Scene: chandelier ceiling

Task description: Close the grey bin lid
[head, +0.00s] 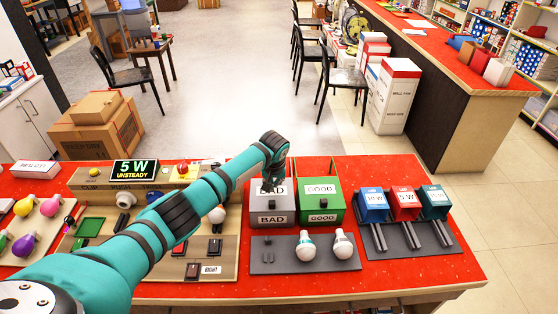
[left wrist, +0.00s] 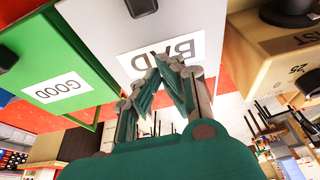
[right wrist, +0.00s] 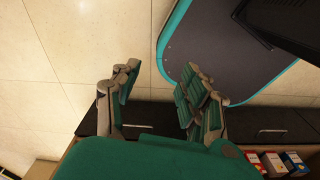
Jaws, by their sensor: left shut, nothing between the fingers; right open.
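The grey bin (head: 270,219) marked BAD stands on the red counter, left of the green bin. Its grey lid (head: 283,200) lies flat across the top and looks closed. The left wrist view shows the lid (left wrist: 125,35) with its BAD label and a black knob (left wrist: 141,7). My left gripper (head: 269,188) is shut and empty, pointing down right over the lid; I cannot tell whether it touches it. In the left wrist view its fingertips (left wrist: 172,65) overlap the label. My right gripper (right wrist: 158,85) is open and empty, away from the bins, above the floor.
The green bin (head: 334,204) marked GOOD stands close on the right, lid down. Two bulbs (head: 306,248) lie on a grey mat in front. Blue, red and teal boxes (head: 405,204) stand further right.

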